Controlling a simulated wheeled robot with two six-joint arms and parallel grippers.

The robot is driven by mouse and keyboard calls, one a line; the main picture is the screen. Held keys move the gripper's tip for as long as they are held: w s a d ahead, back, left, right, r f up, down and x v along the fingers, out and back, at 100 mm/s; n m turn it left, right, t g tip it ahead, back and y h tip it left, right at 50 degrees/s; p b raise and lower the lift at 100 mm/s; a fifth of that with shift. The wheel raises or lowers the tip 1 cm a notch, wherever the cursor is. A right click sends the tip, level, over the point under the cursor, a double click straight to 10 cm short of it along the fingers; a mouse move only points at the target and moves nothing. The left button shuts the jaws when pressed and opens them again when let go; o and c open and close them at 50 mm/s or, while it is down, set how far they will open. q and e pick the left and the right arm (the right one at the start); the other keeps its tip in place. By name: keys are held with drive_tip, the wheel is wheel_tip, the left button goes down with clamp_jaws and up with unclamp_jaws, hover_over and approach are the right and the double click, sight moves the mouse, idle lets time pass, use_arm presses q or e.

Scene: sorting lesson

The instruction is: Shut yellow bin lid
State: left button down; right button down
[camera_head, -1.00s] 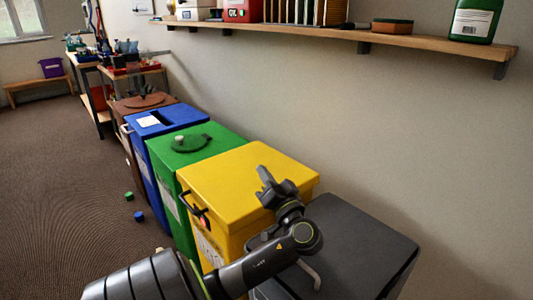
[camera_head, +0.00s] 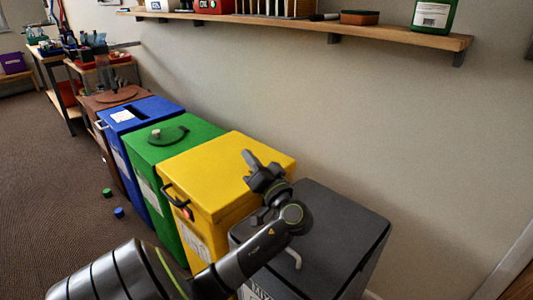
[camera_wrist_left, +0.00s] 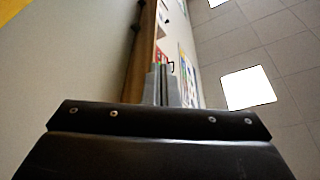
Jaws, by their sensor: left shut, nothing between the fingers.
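The yellow bin (camera_head: 222,238) stands between the green bin and the dark grey bin. Its yellow lid (camera_head: 215,170) lies flat and level on top, with no open gap visible. A dark handle is on its left front edge. My left gripper (camera_head: 249,158) is shut and empty, in front of the right part of the yellow lid in the head view. I cannot tell whether it touches the lid. In the left wrist view its closed fingers (camera_wrist_left: 163,84) point up toward the wall and ceiling, with a yellow patch in the top left corner. My right gripper is not in view.
The dark grey bin (camera_head: 335,225) is at the right, partly behind my left arm. The green bin (camera_head: 180,139), blue bin (camera_head: 138,110) and brown bin (camera_head: 105,98) continue leftward. A wall shelf (camera_head: 400,34) hangs above. Small green and blue blocks lie on the otherwise clear floor.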

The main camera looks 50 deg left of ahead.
use_arm(q)
drive_tip(key=v, duration=0.7)
drive_tip(key=shift+w+f+b, duration=0.35)
drive_tip(key=shift+w+b, duration=0.05)
drive_tip(key=shift+w, duration=0.4)
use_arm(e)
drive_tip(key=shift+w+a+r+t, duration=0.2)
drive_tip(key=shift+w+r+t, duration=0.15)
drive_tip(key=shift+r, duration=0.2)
